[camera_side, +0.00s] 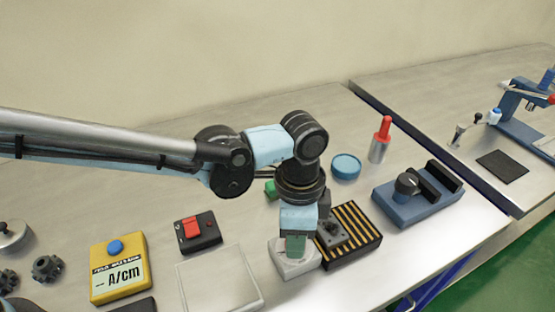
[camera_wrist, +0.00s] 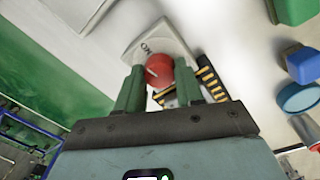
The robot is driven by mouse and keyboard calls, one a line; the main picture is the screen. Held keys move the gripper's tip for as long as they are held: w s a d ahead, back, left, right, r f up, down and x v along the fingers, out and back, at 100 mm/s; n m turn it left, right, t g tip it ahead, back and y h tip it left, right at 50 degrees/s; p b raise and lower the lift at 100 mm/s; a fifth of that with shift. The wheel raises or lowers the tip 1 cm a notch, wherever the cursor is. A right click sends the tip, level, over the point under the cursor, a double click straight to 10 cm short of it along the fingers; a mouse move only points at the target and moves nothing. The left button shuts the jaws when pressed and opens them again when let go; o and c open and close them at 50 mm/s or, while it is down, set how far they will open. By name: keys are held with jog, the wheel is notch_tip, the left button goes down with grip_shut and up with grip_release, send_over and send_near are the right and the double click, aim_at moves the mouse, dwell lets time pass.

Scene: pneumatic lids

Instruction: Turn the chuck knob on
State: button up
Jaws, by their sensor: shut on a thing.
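A round red knob (camera_wrist: 159,72) with a short white mark sits on a pale grey box (camera_wrist: 128,52) with "ON" printed beside the knob. The white mark slants toward the upper left in the wrist view. My gripper (camera_wrist: 159,66) is shut on the red knob, a green finger on each side of it. In the side view my gripper (camera_side: 296,246) points down onto the grey box (camera_side: 296,267), and its fingers hide the knob. A black plate with yellow stripes (camera_side: 362,228) lies right beside the box; it also shows in the wrist view (camera_wrist: 211,82).
A dark grey part (camera_side: 332,232) rests on the striped plate. A blue block with a black knob (camera_side: 408,184) stands to the right. A blue round lid (camera_side: 345,166) and a red-topped cylinder (camera_side: 380,140) stand behind. A clear tray (camera_side: 218,280), a red-switch box (camera_side: 197,232) and a yellow meter (camera_side: 118,268) lie left.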

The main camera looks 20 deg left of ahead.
jog(key=shift+m, duration=1)
jog(key=shift+d, duration=0.1)
jog(key=o, duration=1)
jog(key=shift+o, duration=0.2)
notch_tip(320, 180, up, 12)
jog(key=shift+w, duration=0.25)
